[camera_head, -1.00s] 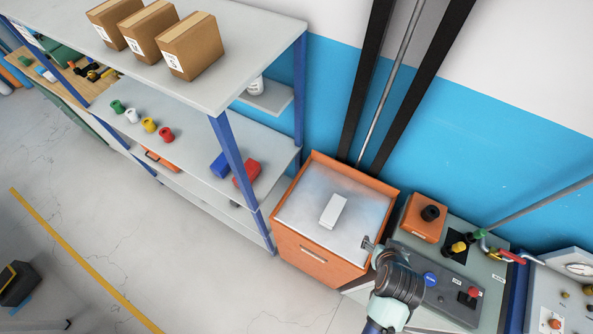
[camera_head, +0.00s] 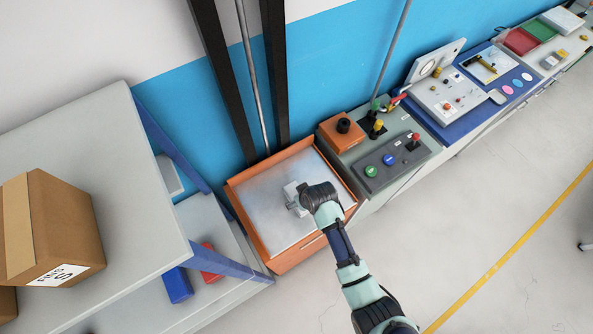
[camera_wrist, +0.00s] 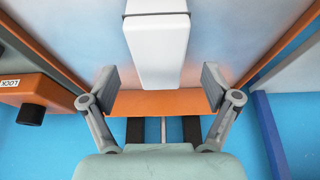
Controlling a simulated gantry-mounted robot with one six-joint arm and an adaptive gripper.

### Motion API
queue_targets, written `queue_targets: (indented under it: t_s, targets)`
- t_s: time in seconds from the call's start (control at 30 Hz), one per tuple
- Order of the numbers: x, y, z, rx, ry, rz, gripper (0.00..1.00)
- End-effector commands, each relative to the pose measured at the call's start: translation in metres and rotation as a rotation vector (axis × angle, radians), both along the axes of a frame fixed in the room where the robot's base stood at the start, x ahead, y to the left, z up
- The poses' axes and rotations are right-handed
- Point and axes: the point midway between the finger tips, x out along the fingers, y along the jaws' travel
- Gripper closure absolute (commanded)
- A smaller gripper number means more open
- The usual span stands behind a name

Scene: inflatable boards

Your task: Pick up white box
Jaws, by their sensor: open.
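The white box (camera_wrist: 156,45) lies on the grey top of the orange-edged cabinet (camera_head: 245,216). In the wrist view it is at the top middle, between and beyond the two finger pads. My gripper (camera_wrist: 160,88) is open and empty, with a pad on each side of the box's near end and clear gaps to both. In the head view my gripper (camera_head: 293,203) is over the cabinet top at the box (camera_head: 291,188), which is partly hidden by the gripper and wrist.
A control panel (camera_head: 385,165) with knobs and an orange button box (camera_head: 343,135) stands right of the cabinet. A shelf unit (camera_head: 135,180) with a cardboard box (camera_head: 60,235) is at the left. Dark vertical posts (camera_head: 228,80) rise behind the cabinet.

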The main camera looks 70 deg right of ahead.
Motion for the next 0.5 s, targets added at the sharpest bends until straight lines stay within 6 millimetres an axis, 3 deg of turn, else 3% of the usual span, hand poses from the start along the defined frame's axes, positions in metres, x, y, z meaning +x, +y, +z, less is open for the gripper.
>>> queue_targets:
  t_s: [0.27, 0.5]
  targets:
    - [0.012, -0.013, -0.041, 0.003, 0.002, 0.000, 0.12]
    - [0.014, -0.014, -0.044, 0.000, 0.000, 0.000, 0.12]
